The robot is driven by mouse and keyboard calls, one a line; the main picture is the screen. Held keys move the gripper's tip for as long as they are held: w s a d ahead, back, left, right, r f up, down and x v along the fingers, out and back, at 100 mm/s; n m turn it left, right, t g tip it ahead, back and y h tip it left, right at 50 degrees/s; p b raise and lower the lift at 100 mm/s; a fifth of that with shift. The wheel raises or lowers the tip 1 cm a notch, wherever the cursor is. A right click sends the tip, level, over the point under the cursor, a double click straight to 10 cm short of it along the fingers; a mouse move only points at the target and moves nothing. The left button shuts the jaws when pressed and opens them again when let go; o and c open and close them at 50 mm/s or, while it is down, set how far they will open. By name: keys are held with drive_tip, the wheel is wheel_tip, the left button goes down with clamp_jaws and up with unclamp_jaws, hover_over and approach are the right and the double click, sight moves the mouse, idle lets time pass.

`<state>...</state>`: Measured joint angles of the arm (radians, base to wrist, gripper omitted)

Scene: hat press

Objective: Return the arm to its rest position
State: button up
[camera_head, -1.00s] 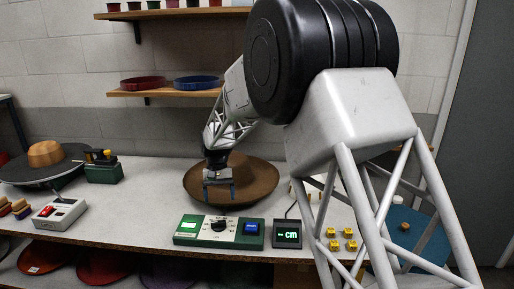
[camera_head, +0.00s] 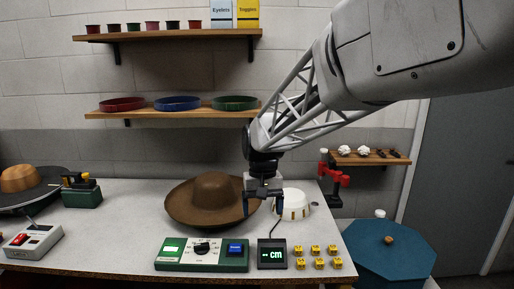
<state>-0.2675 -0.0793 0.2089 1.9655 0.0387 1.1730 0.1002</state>
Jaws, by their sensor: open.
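My gripper (camera_head: 263,204) hangs from my arm above the workbench, pointing down, with its two dark fingers apart and nothing between them. It is at the right edge of the brown wide-brimmed hat (camera_head: 213,198), which lies on the bench. I cannot tell whether a finger touches the brim. A white round block (camera_head: 293,203) stands just right of the gripper, partly behind it. My arm reaches in from the upper right.
A green control box (camera_head: 201,256), a small display (camera_head: 272,254) and several yellow blocks (camera_head: 318,257) line the bench front. A switch box (camera_head: 33,241) and press (camera_head: 30,187) stand left. Shelves (camera_head: 175,113) hang behind. A blue octagonal container (camera_head: 388,252) stands right.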

drive_tip(key=s+d+t, duration=0.1)
drive_tip(key=s+d, duration=0.4)
drive_tip(key=s, duration=0.4)
drive_tip(key=s+d+m+t, duration=0.1)
drive_tip(key=s+d, duration=0.5)
drive_tip(key=s, duration=0.4)
drive_tip(key=s+d+m+t, duration=0.1)
drive_tip(key=s+d+t, duration=0.1)
drive_tip(key=s+d, duration=0.4)
drive_tip(key=s, duration=0.4)
drive_tip(key=shift+f, duration=0.25)
